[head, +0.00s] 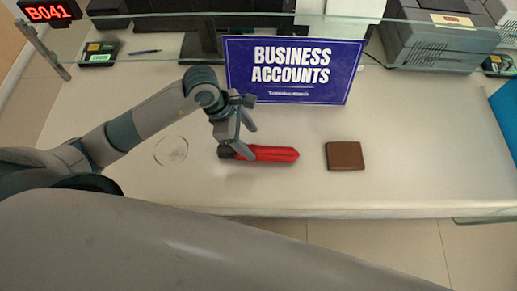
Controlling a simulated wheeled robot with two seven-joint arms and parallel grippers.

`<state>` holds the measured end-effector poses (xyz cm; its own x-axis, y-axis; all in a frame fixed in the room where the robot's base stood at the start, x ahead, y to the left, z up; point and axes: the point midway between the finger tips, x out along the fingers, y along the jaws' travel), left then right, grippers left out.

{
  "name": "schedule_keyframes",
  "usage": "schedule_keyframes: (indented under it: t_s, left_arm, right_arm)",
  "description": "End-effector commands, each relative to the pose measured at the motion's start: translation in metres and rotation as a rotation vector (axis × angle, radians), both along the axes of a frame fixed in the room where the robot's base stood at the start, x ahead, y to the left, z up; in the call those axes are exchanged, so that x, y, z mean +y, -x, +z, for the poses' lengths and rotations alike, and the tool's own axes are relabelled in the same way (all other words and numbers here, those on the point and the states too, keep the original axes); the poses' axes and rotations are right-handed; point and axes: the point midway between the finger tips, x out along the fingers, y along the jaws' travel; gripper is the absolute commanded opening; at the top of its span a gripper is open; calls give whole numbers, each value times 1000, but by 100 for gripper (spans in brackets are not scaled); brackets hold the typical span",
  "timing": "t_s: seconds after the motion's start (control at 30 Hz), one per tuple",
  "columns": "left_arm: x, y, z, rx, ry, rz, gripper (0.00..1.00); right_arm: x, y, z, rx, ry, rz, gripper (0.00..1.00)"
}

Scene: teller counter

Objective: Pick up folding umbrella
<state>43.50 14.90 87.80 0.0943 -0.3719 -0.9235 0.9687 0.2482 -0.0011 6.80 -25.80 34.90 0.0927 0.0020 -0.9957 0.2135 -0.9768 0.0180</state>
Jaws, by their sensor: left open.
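A red folding umbrella (275,154) with a dark handle end lies on the pale counter (420,180), roughly along the picture's width. My left gripper (243,142) comes down over its left part, close to the handle end. Its fingers are open and spread about the umbrella. Whether they touch it I cannot tell. The gripper hides part of the umbrella's handle end. My right gripper is not in view.
A brown wallet (345,156) lies to the right of the umbrella. A purple "Business Accounts" sign (293,72) stands close behind the gripper. A round clear disc (171,151) is at left. A glass panel (400,45) and a grey printer (437,36) stand behind. The front counter is clear.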

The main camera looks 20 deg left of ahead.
Motion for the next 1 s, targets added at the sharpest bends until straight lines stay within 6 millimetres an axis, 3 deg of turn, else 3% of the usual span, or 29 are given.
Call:
schedule_keyframes:
  t_s: [0.57,0.83,1.0]
  left_arm:
    - [-4,0,-10,1,0,1,61]
    - [-14,6,-35,4,-1,2,61]
    - [-20,3,-52,1,-1,1,61]
  right_arm:
    - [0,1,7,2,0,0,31]
    - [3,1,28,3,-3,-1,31]
    - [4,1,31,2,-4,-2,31]
